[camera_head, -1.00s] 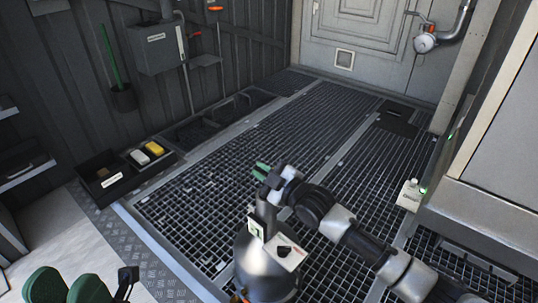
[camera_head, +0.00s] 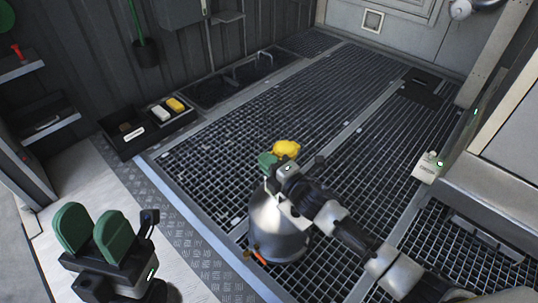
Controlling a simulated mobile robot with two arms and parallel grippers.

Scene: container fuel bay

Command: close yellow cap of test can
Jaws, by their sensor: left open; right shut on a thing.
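The test can (camera_head: 277,232) is a grey metal can that appears to stand on the floor grating. Its yellow cap (camera_head: 287,149) shows at the top, just behind the green fingertips of my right gripper (camera_head: 271,162). My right gripper is shut at the cap, and its wrist hides the can's neck, so I cannot tell how the cap sits on it. My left gripper (camera_head: 92,232) is open and empty at the lower left, well apart from the can.
A black tray (camera_head: 118,146) with a white and a yellow block (camera_head: 175,104) lies by the left wall. A small pale box (camera_head: 429,166) stands at the right. The grating (camera_head: 310,100) beyond the can is clear.

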